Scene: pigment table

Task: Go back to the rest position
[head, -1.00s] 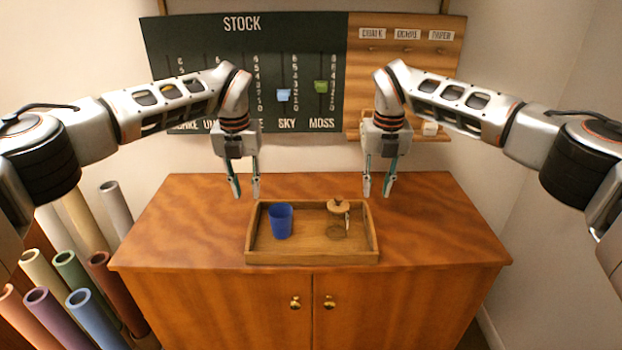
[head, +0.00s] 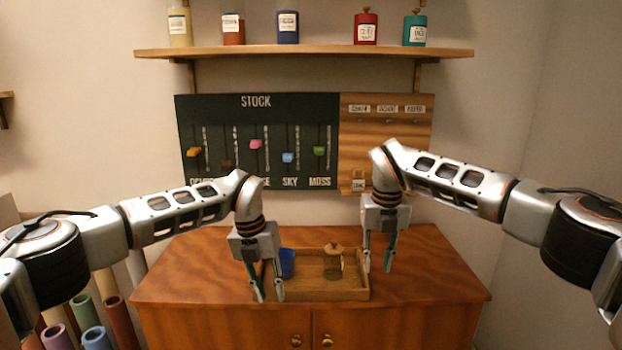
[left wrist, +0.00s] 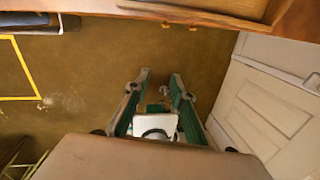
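In the head view my left gripper (head: 268,295) hangs pointing down, its two fingers apart with nothing between them. It overlaps the left end of the wooden tray (head: 335,296) in the picture. My right gripper (head: 378,268) also hangs down, open and empty, just right of the tray. The left wrist view shows the left gripper's fingers (left wrist: 160,76) apart over brown floor. The tray stands on the wooden cabinet (head: 430,275) and holds a blue cup (head: 287,263), partly hidden by the left gripper, and a jar with a wooden lid (head: 334,249).
Behind the cabinet is a dark STOCK board (head: 258,140) with coloured sliders, beside a wooden panel (head: 386,150). A shelf (head: 305,52) with several pigment jars is above. Coloured rolls (head: 90,325) stand at lower left. The cabinet's right top is clear.

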